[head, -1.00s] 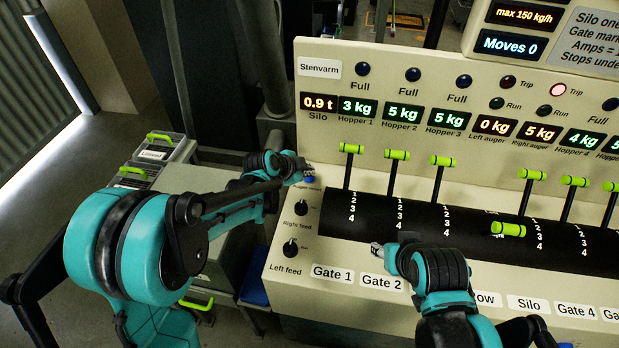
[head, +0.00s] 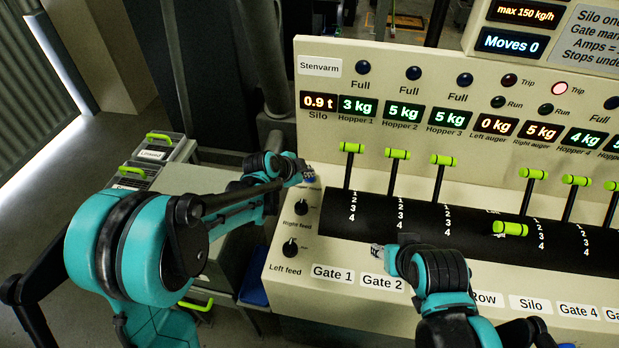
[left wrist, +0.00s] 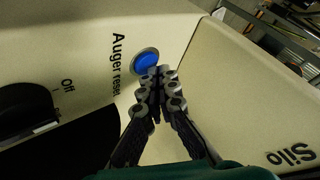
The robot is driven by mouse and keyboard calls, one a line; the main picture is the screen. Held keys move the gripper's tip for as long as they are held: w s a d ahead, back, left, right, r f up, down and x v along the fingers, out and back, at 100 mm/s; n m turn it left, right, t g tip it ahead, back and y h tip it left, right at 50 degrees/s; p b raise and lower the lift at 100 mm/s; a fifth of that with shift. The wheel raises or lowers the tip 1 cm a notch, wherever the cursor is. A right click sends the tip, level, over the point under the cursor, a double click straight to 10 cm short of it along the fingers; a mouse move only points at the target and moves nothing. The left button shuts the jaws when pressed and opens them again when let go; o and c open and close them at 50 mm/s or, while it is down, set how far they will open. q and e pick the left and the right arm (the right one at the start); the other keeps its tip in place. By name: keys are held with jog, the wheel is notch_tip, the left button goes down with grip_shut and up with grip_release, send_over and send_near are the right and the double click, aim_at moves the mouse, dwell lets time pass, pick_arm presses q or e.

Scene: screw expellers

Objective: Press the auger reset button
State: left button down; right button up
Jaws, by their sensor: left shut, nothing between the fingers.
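The blue auger reset button (left wrist: 146,61) sits in a metal ring beside the words "Auger reset" in the left wrist view. In the head view the button (head: 309,179) shows as a small blue patch at the console's left end, partly covered by my gripper. My left gripper (left wrist: 158,72) is shut and empty, its tips right at the button's edge and overlapping it in the picture. I cannot tell whether they touch it. It also shows in the head view (head: 306,171). My right gripper (head: 377,250) is above the Gate 2 label, its jaws too small to judge.
Right feed knob (head: 302,208) and Left feed knob (head: 290,248) lie just below the button. Green-topped gate levers (head: 397,154) rise from the black drum to the right. One trip lamp (head: 559,88) is lit pink; the moves display (head: 509,43) reads 0.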

aim_at(308, 179)
pick_arm(q)
jog(key=shift+f+b, duration=0.4)
jog(key=shift+f, duration=0.05)
pick_arm(e)
jog(key=shift+f, duration=0.4)
dwell(0.3)
pick_arm(q)
jog(key=shift+r+p, duration=0.65)
jog(key=shift+r, duration=0.2)
pick_arm(e)
jog(key=shift+r, duration=0.65)
pick_arm(q)
jog(key=shift+r, duration=0.1)
notch_tip(308, 179, up, 5)
jog(key=p, duration=0.3)
jog(key=shift+p, duration=0.4)
pick_arm(e)
notch_tip(308, 179, up, 4)
jog(key=shift+f, duration=0.2)
